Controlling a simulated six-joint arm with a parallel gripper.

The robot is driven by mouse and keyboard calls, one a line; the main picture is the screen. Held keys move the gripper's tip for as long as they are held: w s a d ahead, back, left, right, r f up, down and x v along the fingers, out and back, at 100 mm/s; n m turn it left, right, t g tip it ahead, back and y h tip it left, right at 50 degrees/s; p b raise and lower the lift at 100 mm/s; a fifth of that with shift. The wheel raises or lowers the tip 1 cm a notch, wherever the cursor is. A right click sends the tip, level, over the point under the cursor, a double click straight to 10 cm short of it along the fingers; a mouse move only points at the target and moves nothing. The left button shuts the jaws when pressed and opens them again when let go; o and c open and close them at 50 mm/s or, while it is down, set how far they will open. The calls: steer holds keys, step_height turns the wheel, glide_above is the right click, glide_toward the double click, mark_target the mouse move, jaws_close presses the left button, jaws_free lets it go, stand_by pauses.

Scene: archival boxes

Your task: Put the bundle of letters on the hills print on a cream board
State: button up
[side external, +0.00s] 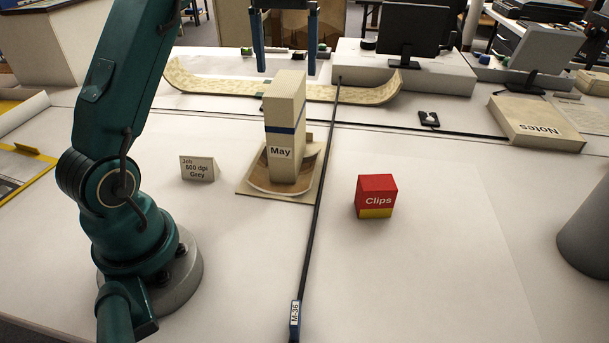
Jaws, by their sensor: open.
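The bundle of letters (284,122) is a tall cream block with a blue band and a "May" label. It stands upright on the hills print (309,169), whose brown curved shapes show around its foot. The print's cream board (247,189) lies on the table at the middle; the bundle hides part of the picture. My gripper (286,70) is open and empty at the top of the view. Its two fingers point down, apart from each other, over the top of the bundle, with no visible contact.
A red and yellow Clips box (376,197) stands to the right. A small Job card (199,168) stands to the left. A dark strip (316,215) marked M-36 runs beside the board. A long curved cream piece (215,86) lies behind.

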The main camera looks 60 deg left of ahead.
steer(key=d, duration=0.1)
steer(key=s+d+r+m+t, duration=0.1)
steer(key=d, duration=0.1)
steer(key=s+d+r+m, duration=0.1)
steer(key=shift+s+d+r, duration=0.1)
steer(key=shift+s+d, duration=0.15)
steer(key=shift+d, duration=0.15)
steer(key=s+d+f+m+t, duration=0.2)
steer(key=s+d+f+m, duration=0.1)
steer(key=s, duration=0.3)
steer(key=s+d+f+m+t, duration=0.2)
steer(key=s+d+f+m, duration=0.1)
steer(key=s+d, duration=0.3)
steer(key=shift+s+f+m, duration=0.3)
steer(key=shift+s+f, duration=0.35)
steer(key=shift+f, duration=0.25)
